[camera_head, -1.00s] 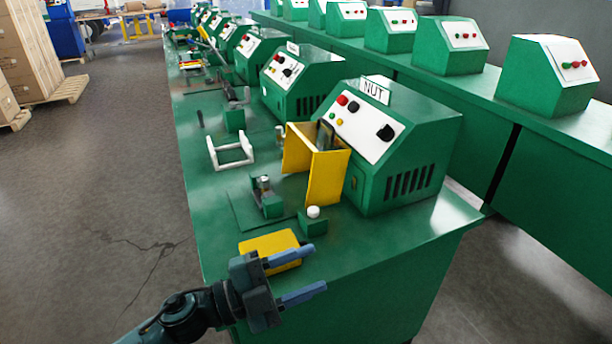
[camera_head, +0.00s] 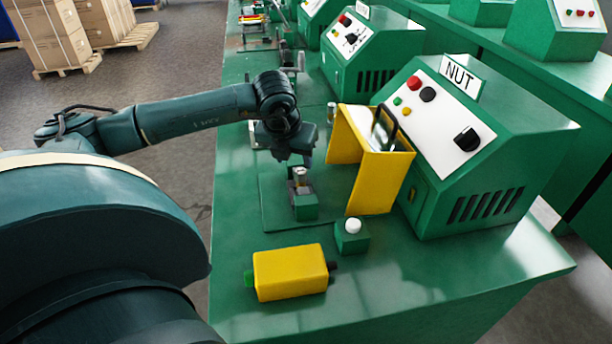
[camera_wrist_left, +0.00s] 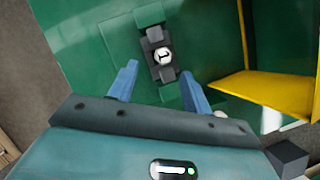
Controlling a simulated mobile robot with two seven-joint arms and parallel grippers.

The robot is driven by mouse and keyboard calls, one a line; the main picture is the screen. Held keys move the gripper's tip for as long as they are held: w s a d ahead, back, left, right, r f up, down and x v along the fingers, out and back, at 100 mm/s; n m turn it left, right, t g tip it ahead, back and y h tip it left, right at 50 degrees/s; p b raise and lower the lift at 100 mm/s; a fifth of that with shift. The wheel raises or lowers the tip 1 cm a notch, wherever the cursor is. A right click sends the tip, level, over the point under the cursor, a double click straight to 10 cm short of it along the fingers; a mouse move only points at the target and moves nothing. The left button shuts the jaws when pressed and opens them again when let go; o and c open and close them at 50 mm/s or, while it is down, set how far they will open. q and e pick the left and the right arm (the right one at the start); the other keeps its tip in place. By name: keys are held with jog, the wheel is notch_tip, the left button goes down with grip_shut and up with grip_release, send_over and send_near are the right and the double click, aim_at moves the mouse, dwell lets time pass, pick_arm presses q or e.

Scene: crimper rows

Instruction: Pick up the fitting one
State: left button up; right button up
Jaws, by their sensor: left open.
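The fitting, a small silver round piece (camera_head: 300,176), stands upright in a dark and green holder (camera_head: 305,207) on a green plate. In the left wrist view its pale round top (camera_wrist_left: 162,56) sits between the dark blocks of the holder. My left gripper (camera_head: 298,158) points down just above and behind the holder, partly hidden by its own wrist. In the left wrist view its two blue fingers (camera_wrist_left: 158,84) are apart, with nothing between them; the fitting is ahead of the tips. My right gripper is not in view.
A green machine (camera_head: 480,150) marked NUT stands to the right, with a yellow guard (camera_head: 385,180) close beside the holder. A green block with a white button (camera_head: 352,230) and a yellow box (camera_head: 290,272) lie nearer. The front right bench top is clear.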

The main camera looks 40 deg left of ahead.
aim_at(301, 170)
pick_arm(q)
jog(key=x, duration=0.6)
jog(key=p+x, duration=0.1)
jog(key=x, duration=0.2)
jog(key=shift+w+d+f, duration=0.1)
jog(key=shift+w+d, duration=0.1)
jog(key=shift+w, duration=0.2)
grip_shut()
